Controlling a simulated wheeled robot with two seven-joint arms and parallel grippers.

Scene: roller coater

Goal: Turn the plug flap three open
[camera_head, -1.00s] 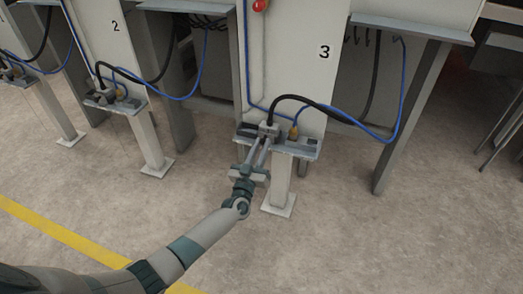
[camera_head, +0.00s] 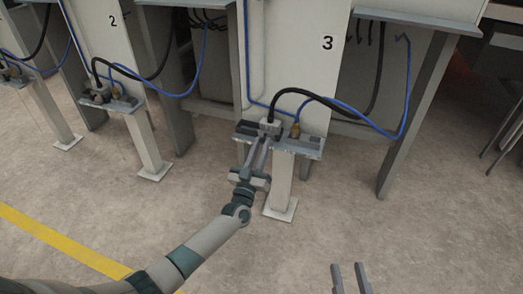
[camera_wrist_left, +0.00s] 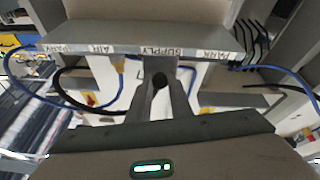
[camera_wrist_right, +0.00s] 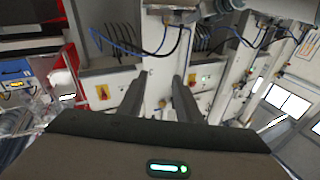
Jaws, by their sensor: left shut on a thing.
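At the station marked 3, a grey plug block (camera_head: 268,127) with a black cable sits on a small shelf (camera_head: 308,144). My left gripper (camera_head: 264,143) reaches the front of this block from below. Its fingers (camera_wrist_left: 158,88) are shut on a small part there, which appears to be plug flap three. The fingers mostly hide the flap, so its angle cannot be told. A round black thing shows between the fingers in the left wrist view. My right gripper (camera_head: 350,278) is open and empty at the bottom of the head view, well away from the shelf.
A brass fitting (camera_head: 295,131) with a blue hose (camera_head: 375,132) stands right of the plug block. A post (camera_head: 283,185) holds the shelf up. A similar station 2 (camera_head: 113,103) stands left. The floor (camera_head: 430,240) in front is clear.

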